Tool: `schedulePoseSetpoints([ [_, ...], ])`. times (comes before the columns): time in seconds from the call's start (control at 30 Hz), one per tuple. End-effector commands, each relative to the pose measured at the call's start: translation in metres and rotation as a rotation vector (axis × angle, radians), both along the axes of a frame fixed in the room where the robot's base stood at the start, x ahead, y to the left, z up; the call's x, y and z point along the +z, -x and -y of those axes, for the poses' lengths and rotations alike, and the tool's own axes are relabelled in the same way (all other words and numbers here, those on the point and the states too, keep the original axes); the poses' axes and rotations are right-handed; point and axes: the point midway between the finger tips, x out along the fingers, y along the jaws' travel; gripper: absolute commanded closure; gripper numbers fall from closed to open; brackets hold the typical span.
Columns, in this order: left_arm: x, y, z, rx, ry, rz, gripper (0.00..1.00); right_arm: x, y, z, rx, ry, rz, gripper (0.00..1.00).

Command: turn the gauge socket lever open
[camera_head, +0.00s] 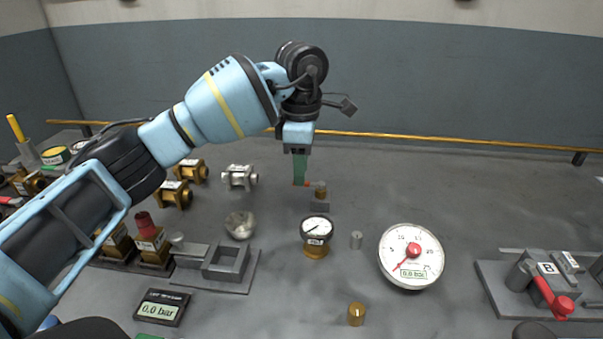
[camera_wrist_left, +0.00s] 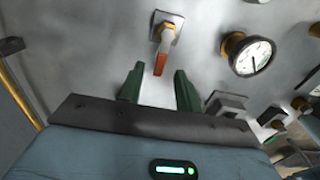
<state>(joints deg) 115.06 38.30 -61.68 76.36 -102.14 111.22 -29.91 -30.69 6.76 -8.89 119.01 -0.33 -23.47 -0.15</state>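The gauge socket (camera_head: 320,188) is a small brass fitting on a grey block in the middle of the table. Its lever has an orange-red end (camera_head: 306,183), largely hidden behind my gripper in the head view. In the left wrist view the lever (camera_wrist_left: 161,62) points from the socket's square plate (camera_wrist_left: 172,19) toward my gripper. My left gripper (camera_head: 300,182) points down beside the socket. Its green fingers (camera_wrist_left: 159,72) are apart, with the lever's end at the gap between the tips; contact cannot be told. My right gripper is not in view.
A small brass-based gauge (camera_head: 316,230) and a large white gauge (camera_head: 410,256) stand nearer the front. A fixture with a red lever (camera_head: 550,295) is at right. Brass valves (camera_head: 190,171), a metal ball (camera_head: 240,225) and a pressure display (camera_head: 162,307) are at left. The table behind the socket is clear.

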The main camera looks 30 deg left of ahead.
Motion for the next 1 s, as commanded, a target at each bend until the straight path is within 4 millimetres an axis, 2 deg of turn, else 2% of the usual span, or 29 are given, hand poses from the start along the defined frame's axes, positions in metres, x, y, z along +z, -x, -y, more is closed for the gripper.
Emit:
schedulePoseSetpoints([
  [0.2, -0.0150, 0.0003, 0.0003, -0.001, 0.000, 0.000, 0.66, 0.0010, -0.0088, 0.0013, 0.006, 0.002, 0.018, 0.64],
  [0.47, -0.0159, 0.0002, 0.0002, -0.001, 0.000, 0.000, 0.66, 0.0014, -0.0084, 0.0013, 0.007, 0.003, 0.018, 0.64],
  [0.73, -0.0157, 0.0002, 0.0002, -0.001, 0.000, 0.000, 1.00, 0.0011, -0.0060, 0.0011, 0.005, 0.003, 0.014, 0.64],
  [1.0, -0.0150, 0.0008, 0.0005, 0.008, 0.000, 0.000, 1.00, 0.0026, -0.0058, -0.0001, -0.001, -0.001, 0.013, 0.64],
])
